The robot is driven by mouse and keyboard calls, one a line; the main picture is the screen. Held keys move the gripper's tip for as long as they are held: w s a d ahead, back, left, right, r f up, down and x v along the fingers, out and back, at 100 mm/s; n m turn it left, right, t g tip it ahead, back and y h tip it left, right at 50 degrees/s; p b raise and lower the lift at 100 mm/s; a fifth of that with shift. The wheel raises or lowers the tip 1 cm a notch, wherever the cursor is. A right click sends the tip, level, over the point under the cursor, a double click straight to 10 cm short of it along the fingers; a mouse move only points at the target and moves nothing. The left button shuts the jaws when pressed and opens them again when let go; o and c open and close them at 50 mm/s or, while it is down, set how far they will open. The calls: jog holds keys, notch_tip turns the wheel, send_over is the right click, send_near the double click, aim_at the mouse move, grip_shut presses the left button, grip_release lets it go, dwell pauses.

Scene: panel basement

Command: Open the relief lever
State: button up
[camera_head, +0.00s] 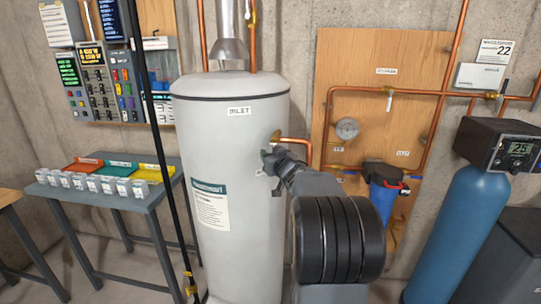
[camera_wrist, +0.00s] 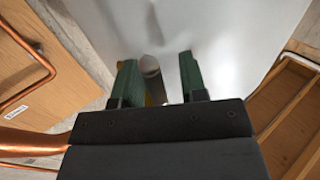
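A tall white water heater (camera_head: 230,190) labelled "BILET" stands in the middle of the head view. A brass fitting (camera_head: 276,135) sits on its upper right side, where a copper pipe joins it. My gripper (camera_head: 270,162) is close to the tank, just below that fitting. In the wrist view my gripper (camera_wrist: 157,64) is open, with its two green fingers apart. A small grey round-ended part (camera_wrist: 149,66) shows between the fingers, nearer the left one; I cannot tell whether it is the relief lever or whether a finger touches it. The lever is not clearly visible in the head view.
Copper pipes and a gauge (camera_head: 347,129) are on a wooden panel (camera_head: 360,60) behind my arm. A blue filter housing (camera_head: 384,195) and a blue softener tank (camera_head: 445,235) stand to the right. A grey table (camera_head: 150,215) with trays is at left.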

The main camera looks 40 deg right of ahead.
grip_shut()
dwell(0.4)
